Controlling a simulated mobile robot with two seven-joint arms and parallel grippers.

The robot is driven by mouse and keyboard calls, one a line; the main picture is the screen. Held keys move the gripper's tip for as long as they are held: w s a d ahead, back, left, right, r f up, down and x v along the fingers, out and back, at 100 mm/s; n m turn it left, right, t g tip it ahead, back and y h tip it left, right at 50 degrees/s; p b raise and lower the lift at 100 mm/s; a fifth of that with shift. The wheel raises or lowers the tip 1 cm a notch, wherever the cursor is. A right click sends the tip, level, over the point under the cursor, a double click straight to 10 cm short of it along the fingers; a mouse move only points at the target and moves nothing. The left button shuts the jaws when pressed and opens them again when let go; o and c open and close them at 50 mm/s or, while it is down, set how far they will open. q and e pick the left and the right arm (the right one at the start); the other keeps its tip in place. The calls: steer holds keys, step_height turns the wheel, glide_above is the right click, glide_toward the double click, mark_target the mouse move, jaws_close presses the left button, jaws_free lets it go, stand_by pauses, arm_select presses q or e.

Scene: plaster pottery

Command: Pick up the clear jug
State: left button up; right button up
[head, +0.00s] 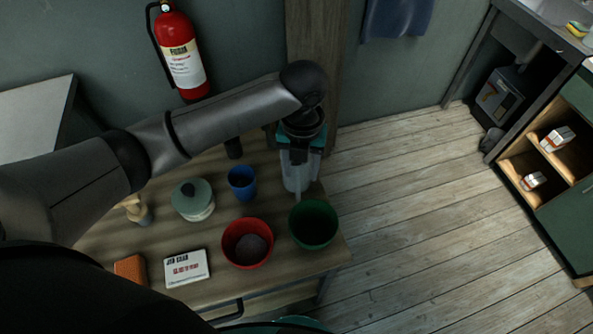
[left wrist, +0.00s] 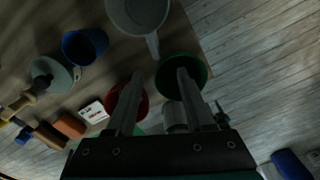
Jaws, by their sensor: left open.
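The clear jug (head: 298,178) stands at the right back of the wooden table, partly hidden by my left gripper (head: 298,158), which points down over it. In the left wrist view the jug (left wrist: 138,14) is at the top, cut by the frame edge, with its handle pointing down toward the fingers. My left gripper (left wrist: 158,88) is open with its two fingers apart and nothing between them. In that picture the handle lies just beyond the fingertips, and I cannot tell whether they touch. My right gripper is not in view.
A white box (head: 187,267) and an orange block (head: 130,269) lie nearer.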

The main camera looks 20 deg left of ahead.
mark_target(298, 187)
arm_select(q)
step_height(298, 187, down, 5)
steer(key=shift+r, duration=0.1)
steer(key=shift+w+a+f+b, duration=0.1)
steer(key=shift+a+f+b, duration=0.15)
steer(key=shift+f, duration=1.25)
steer(key=shift+w+a+f+b, duration=0.1)
steer(key=shift+f+b, duration=0.1)
steer(key=shift+f, duration=1.3)
jaws_close()
